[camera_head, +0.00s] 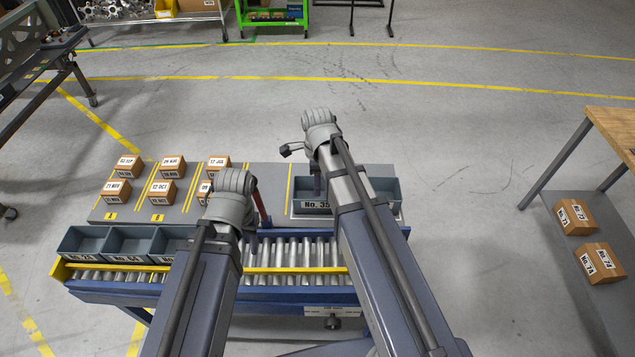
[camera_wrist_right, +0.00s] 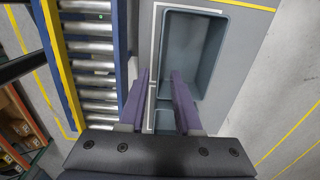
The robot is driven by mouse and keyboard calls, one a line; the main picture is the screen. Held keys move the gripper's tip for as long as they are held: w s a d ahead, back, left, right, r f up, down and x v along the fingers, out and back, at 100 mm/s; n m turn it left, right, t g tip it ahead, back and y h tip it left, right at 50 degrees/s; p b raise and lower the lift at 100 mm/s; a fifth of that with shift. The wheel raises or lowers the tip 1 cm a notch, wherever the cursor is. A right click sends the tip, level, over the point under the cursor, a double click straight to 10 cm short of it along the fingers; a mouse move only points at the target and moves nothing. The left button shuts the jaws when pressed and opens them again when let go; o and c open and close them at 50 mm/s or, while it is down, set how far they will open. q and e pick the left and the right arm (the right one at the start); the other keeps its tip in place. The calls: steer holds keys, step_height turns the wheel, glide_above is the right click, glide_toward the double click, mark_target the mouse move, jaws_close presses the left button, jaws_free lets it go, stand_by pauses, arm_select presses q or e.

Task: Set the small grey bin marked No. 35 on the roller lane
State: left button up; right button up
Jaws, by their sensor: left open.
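The grey bin marked No. 35 (camera_head: 307,207) stands on the grey table, inside a white outline, at the right behind the roller lane (camera_head: 290,250). In the right wrist view the bin (camera_wrist_right: 205,50) looks empty. There my right gripper (camera_wrist_right: 161,77) is open, its two purple fingers apart at the bin's near side; I cannot tell whether they touch it. In the head view its fingers (camera_head: 317,184) show small over the bin. My left gripper (camera_head: 258,215) is open, mostly hidden behind its arm, near the lane's back edge.
Several grey bins (camera_head: 84,242) sit on the lane's left end. Its middle rollers look bare. Several labelled brown boxes (camera_head: 117,191) stand on the table's left part, between yellow lines. At the right, two boxes (camera_head: 601,262) lie on the shelf under a wooden table (camera_head: 615,125).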

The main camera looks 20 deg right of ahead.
arm_select(q)
step_height(320, 180, down, 7)
steer(key=b, duration=0.6)
steer(key=shift+f, duration=0.15)
arm_select(e)
step_height(320, 180, down, 7)
steer(key=shift+f, duration=0.1)
jaws_close()
stand_by(0.4)
arm_select(q)
step_height(320, 180, up, 11)
steer(key=p, duration=1.1)
arm_select(e)
step_height(320, 180, up, 11)
